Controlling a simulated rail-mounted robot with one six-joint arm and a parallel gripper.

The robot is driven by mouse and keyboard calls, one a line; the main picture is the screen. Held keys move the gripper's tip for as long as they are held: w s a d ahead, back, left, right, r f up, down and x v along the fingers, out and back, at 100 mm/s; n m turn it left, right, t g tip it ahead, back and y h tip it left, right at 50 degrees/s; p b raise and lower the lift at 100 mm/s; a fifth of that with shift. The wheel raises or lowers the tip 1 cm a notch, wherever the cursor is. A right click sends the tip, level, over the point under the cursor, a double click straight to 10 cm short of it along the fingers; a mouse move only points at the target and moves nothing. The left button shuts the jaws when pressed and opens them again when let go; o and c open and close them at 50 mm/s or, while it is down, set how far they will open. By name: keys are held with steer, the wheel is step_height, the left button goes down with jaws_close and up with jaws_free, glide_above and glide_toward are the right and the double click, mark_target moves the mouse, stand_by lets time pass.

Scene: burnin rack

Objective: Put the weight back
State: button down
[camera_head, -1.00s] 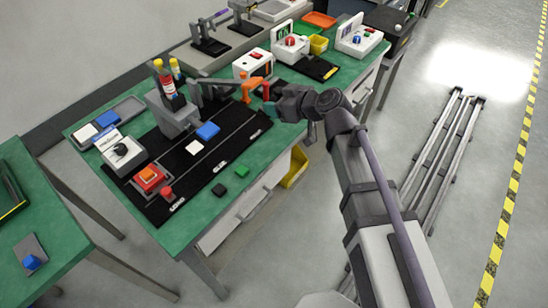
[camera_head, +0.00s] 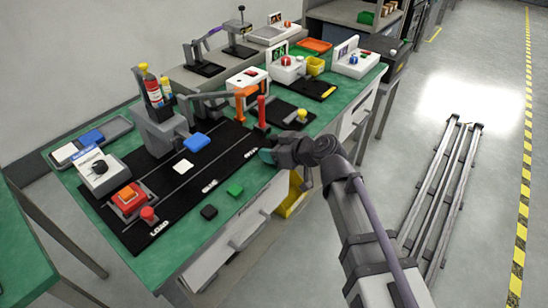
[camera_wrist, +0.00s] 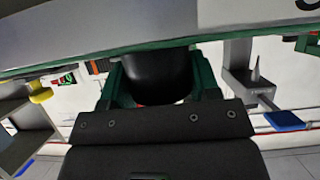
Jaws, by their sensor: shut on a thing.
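My gripper (camera_head: 266,156) is over the front edge of the green bench, right of the black mat. In the wrist view my gripper (camera_wrist: 158,85) has its green fingers on both sides of a dark rounded thing (camera_wrist: 157,72), which I take to be the weight. It is shut on this thing. The weight's far end is hidden, and I cannot make it out in the head view. A red upright handle (camera_head: 262,112) stands on the bench behind my gripper, apart from it.
The black mat (camera_head: 214,170) bears a red box with an orange button (camera_head: 128,197). A yellow knob (camera_head: 302,114) stands behind my arm.

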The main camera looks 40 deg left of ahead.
steer(key=shift+r, duration=0.15)
steer(key=shift+c, duration=1.7)
jaws_free()
steer(key=shift+s+d+r+p, duration=0.1)
steer(key=shift+d+r+p, duration=0.15)
steer(key=shift+p, duration=0.15)
steer(key=w+p+v, duration=0.1)
steer(key=p+v, duration=0.4)
steer(key=v, duration=0.6)
steer(key=w+d+f+m+t+h, duration=0.1)
steer(key=w+d+f+m+h, duration=0.2)
steer(key=d, duration=0.7)
steer(key=w+d+f+m+h, duration=0.1)
steer(key=d+f+m+h, duration=0.3)
steer(key=d, duration=0.7)
steer(key=s+d+f+m+g+h, duration=0.1)
steer(key=s+d+m+h, duration=0.3)
steer(key=d, duration=0.6)
steer(key=d+f+m+g+h, duration=0.1)
steer(key=d+f+m+h, duration=0.1)
steer(key=d+m, duration=0.6)
step_height(320, 180, up, 14)
steer(key=d+n+p, duration=0.1)
steer(key=d+p, duration=0.1)
steer(key=p, duration=1.1)
steer(key=shift+w+n, duration=0.2)
steer(key=shift+n, duration=0.1)
